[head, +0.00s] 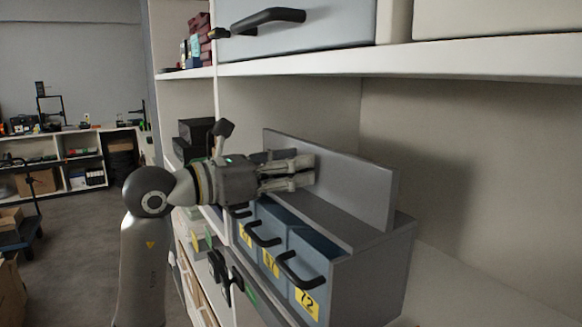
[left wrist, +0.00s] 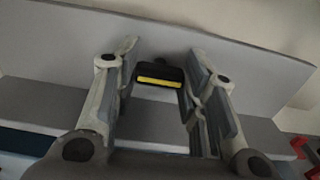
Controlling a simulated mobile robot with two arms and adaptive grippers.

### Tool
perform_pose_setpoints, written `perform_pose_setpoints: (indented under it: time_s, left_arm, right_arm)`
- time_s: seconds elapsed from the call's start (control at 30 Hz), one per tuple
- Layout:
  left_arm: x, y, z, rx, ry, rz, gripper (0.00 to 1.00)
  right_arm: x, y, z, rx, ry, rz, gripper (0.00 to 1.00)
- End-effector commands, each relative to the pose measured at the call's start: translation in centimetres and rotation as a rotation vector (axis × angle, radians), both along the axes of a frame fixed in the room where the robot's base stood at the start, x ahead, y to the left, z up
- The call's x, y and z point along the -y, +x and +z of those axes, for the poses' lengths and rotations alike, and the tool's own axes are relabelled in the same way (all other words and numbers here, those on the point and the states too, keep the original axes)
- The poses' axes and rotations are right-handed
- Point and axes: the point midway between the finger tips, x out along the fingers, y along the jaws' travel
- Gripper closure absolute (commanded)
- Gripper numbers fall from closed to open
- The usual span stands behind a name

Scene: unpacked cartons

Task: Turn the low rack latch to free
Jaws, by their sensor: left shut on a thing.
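A grey rack (head: 372,250) with a tall back panel (head: 340,175) stands on a white shelf and holds blue drawers. My left gripper (head: 305,171) reaches in from the left over the drawers, its fingertips at the panel. In the left wrist view a black latch (left wrist: 150,70) with a yellow stripe sits on the panel between the two fingers of my left gripper (left wrist: 160,62). The gripper is shut on this latch, and the stripe lies nearly level across the picture. In the head view the fingers hide the latch. My right gripper is not in view.
Drawers with black handles (head: 300,268) and yellow number labels (head: 307,303) stick out below my left gripper. A higher shelf (head: 450,62) with a large drawer (head: 290,28) runs overhead. Black boxes (head: 197,131) stand behind the gripper. The floor (head: 80,250) at left is mostly clear.

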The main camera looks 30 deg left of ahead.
Motion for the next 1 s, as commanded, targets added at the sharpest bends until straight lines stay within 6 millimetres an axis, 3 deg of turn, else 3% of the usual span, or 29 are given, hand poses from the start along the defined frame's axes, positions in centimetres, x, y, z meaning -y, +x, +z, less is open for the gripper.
perform_pose_setpoints:
  time_s: [0.37,1.0]
  left_arm:
    - [-0.1,0.0,0.0,-0.081,-0.133,0.002,0.85]
    - [-0.1,0.1,0.1,-0.382,-0.647,0.001,0.85]
  right_arm:
    - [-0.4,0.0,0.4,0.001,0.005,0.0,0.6]
    - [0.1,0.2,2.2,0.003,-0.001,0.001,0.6]
